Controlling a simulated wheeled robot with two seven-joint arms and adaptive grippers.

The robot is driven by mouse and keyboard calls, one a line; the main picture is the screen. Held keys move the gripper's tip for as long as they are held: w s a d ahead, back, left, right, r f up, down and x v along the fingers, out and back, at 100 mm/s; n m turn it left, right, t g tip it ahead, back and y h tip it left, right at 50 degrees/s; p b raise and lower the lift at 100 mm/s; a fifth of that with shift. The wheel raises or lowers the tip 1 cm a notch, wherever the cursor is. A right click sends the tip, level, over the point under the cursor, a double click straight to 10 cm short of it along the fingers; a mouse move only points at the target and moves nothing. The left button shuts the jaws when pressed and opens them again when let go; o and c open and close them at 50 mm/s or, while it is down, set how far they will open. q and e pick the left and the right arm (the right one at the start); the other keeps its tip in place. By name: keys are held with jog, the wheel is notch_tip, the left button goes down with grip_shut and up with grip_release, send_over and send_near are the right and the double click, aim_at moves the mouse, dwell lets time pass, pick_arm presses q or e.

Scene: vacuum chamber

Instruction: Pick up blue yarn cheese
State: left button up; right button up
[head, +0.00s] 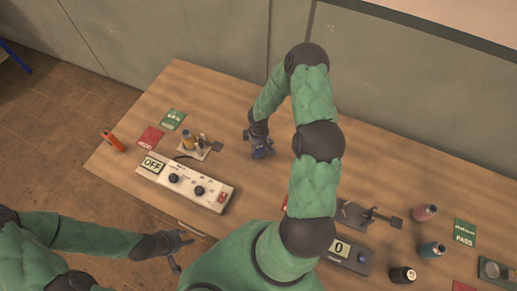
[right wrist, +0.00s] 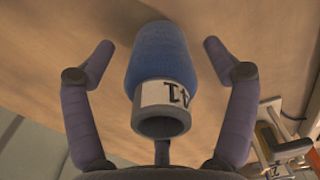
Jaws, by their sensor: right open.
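A small bluish patch shows there, but I cannot separate yarn from fingers. My left gripper (head: 180,250) is at the table's front edge, its fingers apart and empty.
A white control box (head: 190,183) reading OFF, a small stand (head: 198,147) and red and green cards are on the left. A grey scale (head: 345,253), a pink cheese (head: 425,212), a teal cheese (head: 433,250) and a black one (head: 403,275) are on the right.

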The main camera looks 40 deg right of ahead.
jog(key=shift+f, duration=0.2)
jog(key=c, duration=1.3)
jog(key=shift+r, duration=0.1)
jog(key=shift+r, duration=0.4)
jog(key=s+a+r+b, duration=0.1)
jog(key=s+a+r, duration=0.2)
jog(key=r, duration=0.1)
jog(key=s+a+r, duration=0.3)
jog(key=a+r, duration=0.1)
jog(key=s+a+r+b, duration=0.1)
jog(key=s+a+r, duration=0.2)
jog(key=r, duration=0.1)
jog(key=shift+s+a+b, duration=0.2)
jog(key=shift+s+b, duration=0.1)
jog(key=shift+b, duration=0.05)
